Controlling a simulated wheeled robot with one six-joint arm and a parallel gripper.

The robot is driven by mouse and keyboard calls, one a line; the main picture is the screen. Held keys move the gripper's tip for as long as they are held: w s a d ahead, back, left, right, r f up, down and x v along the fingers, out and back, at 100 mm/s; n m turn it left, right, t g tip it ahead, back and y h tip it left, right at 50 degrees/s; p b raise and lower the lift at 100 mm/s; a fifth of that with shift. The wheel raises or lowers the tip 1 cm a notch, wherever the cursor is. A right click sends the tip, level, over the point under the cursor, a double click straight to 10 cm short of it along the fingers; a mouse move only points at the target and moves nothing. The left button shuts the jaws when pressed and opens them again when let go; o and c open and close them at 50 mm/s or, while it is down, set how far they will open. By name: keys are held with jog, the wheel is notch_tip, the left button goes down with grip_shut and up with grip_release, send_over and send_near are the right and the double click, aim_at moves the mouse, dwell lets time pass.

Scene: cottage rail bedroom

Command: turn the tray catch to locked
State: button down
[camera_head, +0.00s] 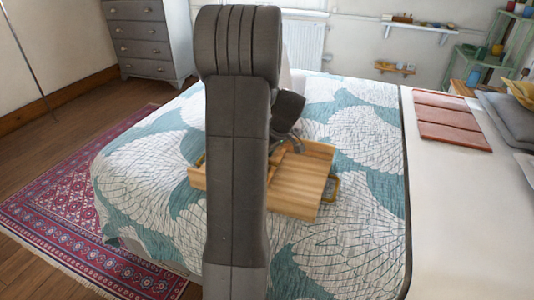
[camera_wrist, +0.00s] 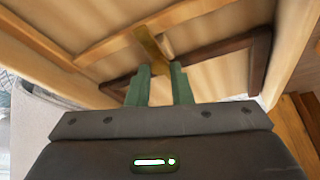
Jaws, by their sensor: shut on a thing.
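The wooden tray (camera_head: 298,192) lies on the patterned bed, partly hidden behind my arm in the head view. In the wrist view, its pale slatted wooden surface (camera_wrist: 215,65) fills the upper part, with a dark brown bar (camera_wrist: 222,47) across it. The tray catch, a brass-coloured bar (camera_wrist: 151,45), runs up at a slant from between my green fingertips. My gripper (camera_wrist: 160,73) is shut on the catch, with one finger on each side of it. In the head view, the fingers and catch are too hidden to make out. I cannot tell whether the catch is locked.
The bed (camera_head: 352,240) with its teal and white cover gives open space around the tray. A brass-coloured handle (camera_head: 333,188) sits at the tray's right edge. A grey dresser (camera_head: 145,42) stands at the back left.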

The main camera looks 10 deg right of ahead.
jog(key=c, duration=1.3)
grip_release()
jog(key=p+v, duration=0.2)
jog(key=v, duration=1.2)
jog(key=shift+f, duration=0.1)
jog(key=shift+f, duration=0.1)
jog(key=b+x, duration=0.1)
jog(key=x, duration=1.2)
jog(key=shift+w+a+f+b, duration=0.15)
jog(key=shift+f+b, duration=0.1)
jog(key=shift+b, duration=0.15)
